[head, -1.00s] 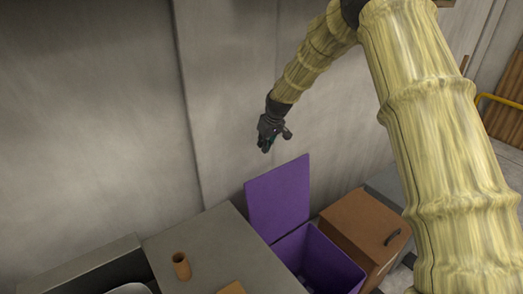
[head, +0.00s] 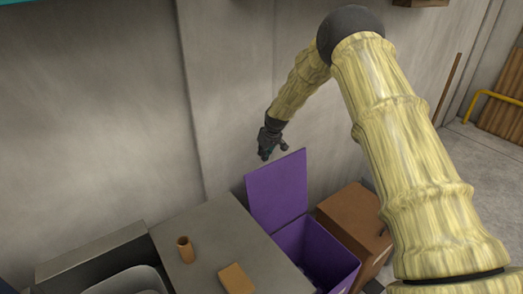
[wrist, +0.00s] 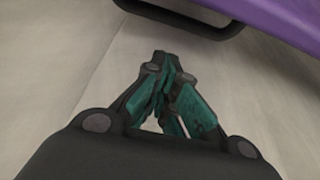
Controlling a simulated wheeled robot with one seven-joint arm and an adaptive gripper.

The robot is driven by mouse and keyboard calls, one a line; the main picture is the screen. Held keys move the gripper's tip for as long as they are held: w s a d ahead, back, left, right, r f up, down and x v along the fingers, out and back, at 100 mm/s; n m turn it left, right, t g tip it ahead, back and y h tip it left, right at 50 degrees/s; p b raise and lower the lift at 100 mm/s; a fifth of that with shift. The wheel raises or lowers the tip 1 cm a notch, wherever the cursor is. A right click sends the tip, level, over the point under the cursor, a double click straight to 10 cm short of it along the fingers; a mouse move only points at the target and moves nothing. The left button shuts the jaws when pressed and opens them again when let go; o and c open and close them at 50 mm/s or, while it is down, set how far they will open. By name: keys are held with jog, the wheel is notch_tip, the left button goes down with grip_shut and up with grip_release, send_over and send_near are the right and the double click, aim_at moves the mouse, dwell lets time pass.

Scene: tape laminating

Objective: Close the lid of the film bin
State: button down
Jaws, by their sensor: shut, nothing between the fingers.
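The film bin (head: 318,262) is a purple open box beside the grey worktop. Its purple lid (head: 278,192) stands upright at the wall side, so the bin is open. The lid's edge also shows at the top right of the wrist view (wrist: 285,18). My gripper (head: 264,155) is just above and behind the lid's upper left corner, between the lid and the wall. Its teal fingertips are together and empty in the wrist view (wrist: 165,90). I cannot tell whether it touches the lid.
A grey worktop (head: 215,238) left of the bin holds a brown cup (head: 186,250) and a tan block (head: 236,279). A brown box (head: 352,218) stands right of the bin. The grey wall (head: 230,100) is close behind my gripper. A dark bar (wrist: 190,22) crosses the wrist view's top.

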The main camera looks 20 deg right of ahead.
jog(key=shift+s+d+f, duration=0.15)
jog(key=shift+s, duration=0.35)
jog(key=shift+s+d+f, duration=0.15)
jog(key=shift+s, duration=0.35)
jog(key=shift+f, duration=0.1)
